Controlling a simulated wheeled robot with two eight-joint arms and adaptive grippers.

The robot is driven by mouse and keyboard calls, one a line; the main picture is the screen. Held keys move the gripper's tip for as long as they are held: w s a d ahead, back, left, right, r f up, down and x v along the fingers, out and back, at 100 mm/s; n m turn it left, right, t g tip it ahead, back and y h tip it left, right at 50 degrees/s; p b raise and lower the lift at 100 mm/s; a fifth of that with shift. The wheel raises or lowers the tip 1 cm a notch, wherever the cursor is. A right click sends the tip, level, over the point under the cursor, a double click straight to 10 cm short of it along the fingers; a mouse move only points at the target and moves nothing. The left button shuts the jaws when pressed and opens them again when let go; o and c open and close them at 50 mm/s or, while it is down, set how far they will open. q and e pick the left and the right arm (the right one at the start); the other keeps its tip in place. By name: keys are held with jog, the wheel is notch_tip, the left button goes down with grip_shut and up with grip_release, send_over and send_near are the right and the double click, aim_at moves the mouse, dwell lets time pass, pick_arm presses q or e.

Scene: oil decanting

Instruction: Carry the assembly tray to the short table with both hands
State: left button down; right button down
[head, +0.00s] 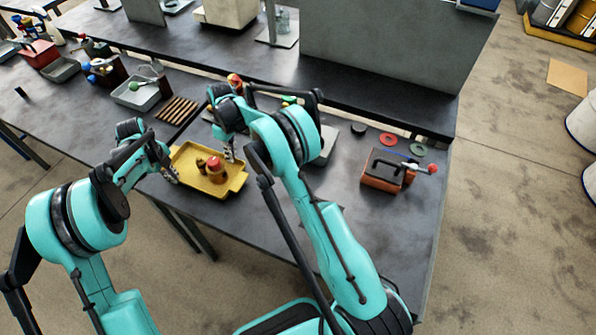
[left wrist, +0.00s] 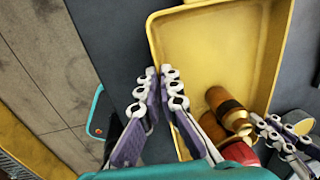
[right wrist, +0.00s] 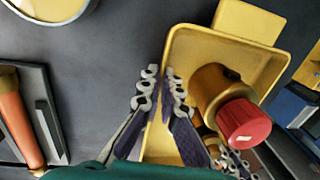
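The yellow assembly tray (head: 240,177) is at the long dark table's front edge; I cannot tell whether it touches the top. In it are a brass part with a red cap (head: 215,168) and a smaller brass-brown part (head: 200,164). My left gripper (head: 170,175) is at the tray's left side. In the left wrist view its fingers (left wrist: 160,74) are close together with the tray's wall between them. My right gripper (head: 230,153) is at the right side. In the right wrist view its fingers (right wrist: 161,76) straddle the opposite wall. I cannot single out the short table.
A slatted brown rack (head: 178,109) and a grey tray (head: 135,95) lie behind on the left. An orange-brown box with a black handle (head: 385,171) and a red ring (head: 388,139) lie right. A raised shelf runs along the back. Open floor (head: 500,230) is at the right.

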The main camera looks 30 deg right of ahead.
pick_arm(q)
jog(key=c, duration=1.7)
grip_release()
jog(key=shift+f, duration=0.15)
pick_arm(e)
jog(key=c, duration=1.7)
grip_release()
jog(key=shift+f, duration=0.15)
jog(key=shift+r, duration=0.2)
pick_arm(q)
jog(key=r, duration=0.8)
jog(key=s+a+r, duration=0.1)
jog(key=r, duration=0.3)
jog(key=shift+a, duration=0.1)
pick_arm(e)
jog(key=r, duration=0.7)
jog(key=w+d+r, duration=0.1)
jog(key=r, duration=0.3)
jog(key=shift+r, duration=0.3)
jog(key=shift+s+d, duration=0.1)
